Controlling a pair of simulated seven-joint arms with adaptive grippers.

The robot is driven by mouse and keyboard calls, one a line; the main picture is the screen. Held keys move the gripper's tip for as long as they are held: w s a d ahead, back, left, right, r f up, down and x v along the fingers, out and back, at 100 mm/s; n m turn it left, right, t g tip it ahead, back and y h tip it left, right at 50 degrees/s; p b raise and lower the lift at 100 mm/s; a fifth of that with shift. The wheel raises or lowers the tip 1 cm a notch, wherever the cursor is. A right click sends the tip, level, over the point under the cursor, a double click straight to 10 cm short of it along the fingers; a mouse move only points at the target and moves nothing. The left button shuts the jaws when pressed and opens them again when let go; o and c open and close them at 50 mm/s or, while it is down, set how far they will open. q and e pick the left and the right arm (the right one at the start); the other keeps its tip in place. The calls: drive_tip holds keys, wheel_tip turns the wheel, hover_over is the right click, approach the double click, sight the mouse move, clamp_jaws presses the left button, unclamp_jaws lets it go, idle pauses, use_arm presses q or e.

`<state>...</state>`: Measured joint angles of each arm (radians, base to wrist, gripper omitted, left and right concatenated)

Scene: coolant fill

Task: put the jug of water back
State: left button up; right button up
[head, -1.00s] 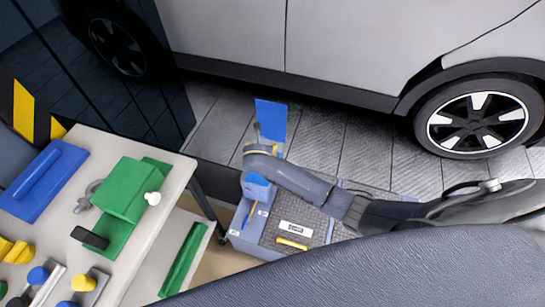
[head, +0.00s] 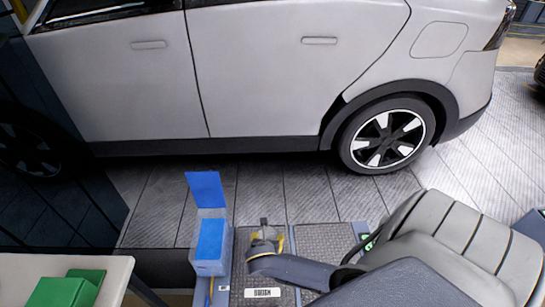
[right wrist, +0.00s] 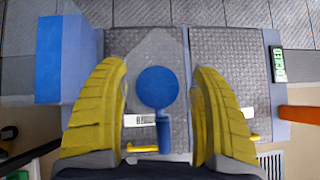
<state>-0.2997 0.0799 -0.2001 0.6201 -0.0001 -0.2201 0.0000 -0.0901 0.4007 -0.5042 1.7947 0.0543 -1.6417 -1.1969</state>
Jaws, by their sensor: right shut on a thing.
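My right gripper (head: 266,236) is beside a blue box, over the grey grated surface. In the right wrist view its yellow fingers (right wrist: 160,105) stand either side of what looks like the jug (right wrist: 158,88), with a round blue top and a short blue handle, and are shut on it. A pale grey pointed shape beyond the blue top may be the jug's body. In the head view the gripper hides most of the jug, and I cannot tell whether its base touches the surface. My left gripper is not in view.
The blue box (head: 210,246) with a raised blue panel (head: 205,189) stands left of the gripper. The grated top (head: 308,238) bears a white label (head: 262,293). A white car (head: 250,70) stands behind. A table (head: 112,285) with a green block (head: 65,290) is at lower left.

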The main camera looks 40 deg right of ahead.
wheel_tip(320, 180, down, 20)
drive_tip(key=s+d, duration=0.1)
drive_tip(key=shift+s, duration=0.25)
idle(0.8)
drive_tip(key=shift+d+f, duration=0.1)
drive_tip(key=shift+f, duration=0.05)
drive_tip(key=o, duration=1.6)
drive_tip(key=shift+o, duration=0.2)
drive_tip(key=v, duration=1.2)
